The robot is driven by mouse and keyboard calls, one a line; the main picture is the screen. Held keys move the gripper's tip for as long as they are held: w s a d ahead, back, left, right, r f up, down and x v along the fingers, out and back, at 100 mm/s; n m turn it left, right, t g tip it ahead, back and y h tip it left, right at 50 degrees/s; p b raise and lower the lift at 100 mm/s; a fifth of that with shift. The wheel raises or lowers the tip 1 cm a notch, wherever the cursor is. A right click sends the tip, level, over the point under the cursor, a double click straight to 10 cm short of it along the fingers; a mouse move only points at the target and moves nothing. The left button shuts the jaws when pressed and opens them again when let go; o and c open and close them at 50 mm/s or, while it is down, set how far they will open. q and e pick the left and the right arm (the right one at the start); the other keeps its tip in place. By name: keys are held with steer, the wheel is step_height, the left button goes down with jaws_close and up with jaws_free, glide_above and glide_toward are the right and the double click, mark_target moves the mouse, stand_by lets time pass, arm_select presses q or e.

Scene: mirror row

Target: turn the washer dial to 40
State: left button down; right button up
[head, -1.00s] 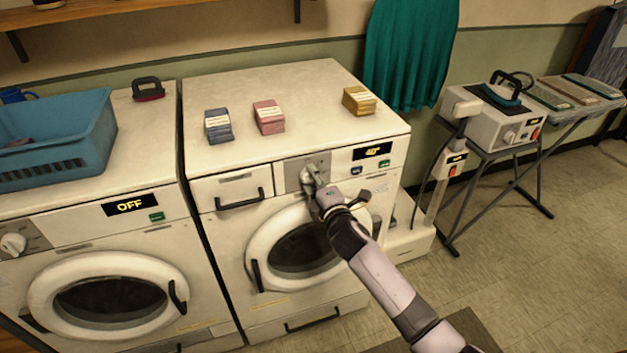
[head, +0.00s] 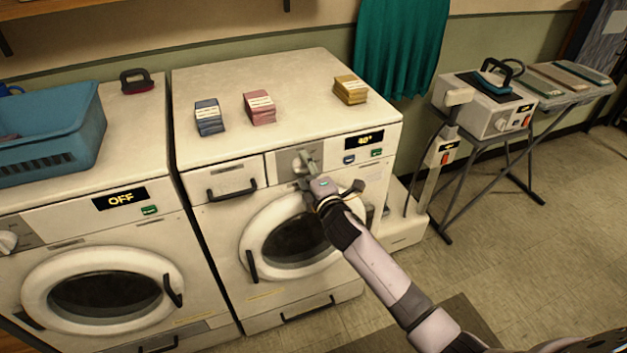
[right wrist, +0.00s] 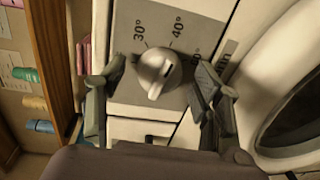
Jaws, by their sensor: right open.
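The washer dial (right wrist: 158,73) is a round silver knob with a raised ridge on a grey panel. The ridge's upper end, with a dark mark, points toward the printed 40°. In the head view the washer's display (head: 364,140) appears to read 40°. My right gripper (head: 305,168) is at the dial and partly covers it. In the right wrist view the right gripper (right wrist: 155,88) is open, one finger on each side of the dial, with gaps visible between fingers and knob. My left gripper is not in view.
A second washer (head: 90,240) showing OFF stands at left under a blue basket (head: 52,140). Blue, pink and yellow packs (head: 260,108) lie on the dial's washer. The round door (head: 300,240) is below the dial. An ironing stand (head: 490,115) is at right.

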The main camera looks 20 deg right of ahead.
steer(key=s, duration=1.1)
steer(key=shift+s+d+r, duration=0.25)
steer(key=shift+d+r, duration=0.05)
steer(key=shift+r, duration=0.15)
steer(key=shift+f, duration=0.1)
steer(key=s+d+f+m+g, duration=0.1)
steer(key=s+f+m+g, duration=0.1)
steer(key=f, duration=0.9)
steer(key=s+d+f+m+g, duration=0.1)
steer(key=s+f+m+g, duration=0.2)
steer(key=f, duration=0.8)
steer(key=s+d+f+m+g+h, duration=0.1)
steer(key=s+f+m+g, duration=0.1)
steer(key=s+f, duration=0.45)
steer(key=s+f+m+g, duration=0.2)
steer(key=s+f, duration=0.2)
steer(key=f, duration=0.5)
steer(key=s+f+m+g, duration=0.2)
steer(key=s+f, duration=0.3)
steer(key=s, duration=0.6)
steer(key=s+f+m+g, duration=0.2)
steer(key=s+f, duration=0.4)
steer(key=s, duration=0.5)
steer(key=s+f+m+g, duration=0.3)
steer(key=s+f, duration=0.3)
steer(key=s, duration=0.5)
steer(key=shift+s+a+f, duration=0.15)
steer(key=shift+a+f, duration=0.05)
steer(key=shift+a, duration=0.05)
